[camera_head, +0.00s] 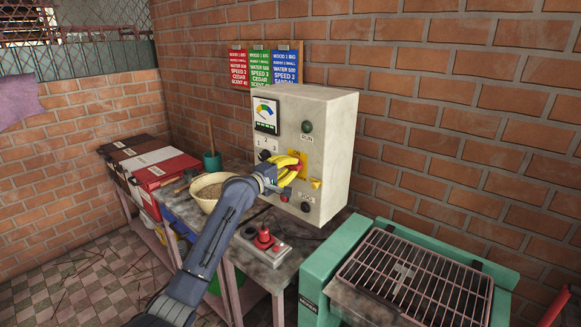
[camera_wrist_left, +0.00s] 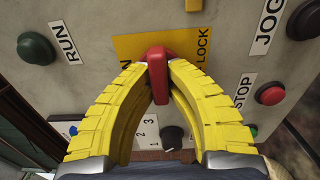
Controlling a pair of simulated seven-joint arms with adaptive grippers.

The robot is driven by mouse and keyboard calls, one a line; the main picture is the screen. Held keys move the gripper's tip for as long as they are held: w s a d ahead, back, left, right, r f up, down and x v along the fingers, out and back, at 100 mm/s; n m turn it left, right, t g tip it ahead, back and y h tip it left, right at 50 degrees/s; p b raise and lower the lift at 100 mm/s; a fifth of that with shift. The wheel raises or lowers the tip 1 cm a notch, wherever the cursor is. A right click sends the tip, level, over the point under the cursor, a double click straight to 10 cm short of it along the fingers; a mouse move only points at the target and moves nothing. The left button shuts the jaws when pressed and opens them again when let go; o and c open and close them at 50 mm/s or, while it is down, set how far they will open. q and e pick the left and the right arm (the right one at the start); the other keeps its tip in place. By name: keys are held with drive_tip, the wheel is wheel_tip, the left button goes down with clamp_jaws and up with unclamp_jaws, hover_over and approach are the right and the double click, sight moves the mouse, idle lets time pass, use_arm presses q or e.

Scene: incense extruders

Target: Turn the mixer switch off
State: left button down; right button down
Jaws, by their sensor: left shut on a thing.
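The grey control box (camera_head: 335,135) stands on the bench against the brick wall. Its front bears a yellow plate (camera_wrist_left: 128,46) with a red switch handle (camera_wrist_left: 157,72). My left gripper (camera_head: 294,169) is at this plate, its yellow fingers (camera_wrist_left: 155,62) closed on both sides of the red handle. The plate's lettering is partly covered by the handle and fingers; "LOCK" shows beside it. In the head view the fingers hide most of the handle. My right gripper is not in view.
Near the handle are a green RUN button (camera_wrist_left: 36,48), a black JOG knob (camera_wrist_left: 298,24), a red STOP button (camera_wrist_left: 270,95) and a numbered selector knob (camera_wrist_left: 173,138). A bowl (camera_head: 205,198) and a red-button box (camera_head: 263,243) sit below; a green-framed grill (camera_head: 420,275) stands right.

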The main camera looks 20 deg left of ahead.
use_arm(q)
drive_tip(key=c, duration=1.4)
unclamp_jaws()
drive_tip(key=shift+o, duration=0.2)
drive_tip(key=v, duration=1.2)
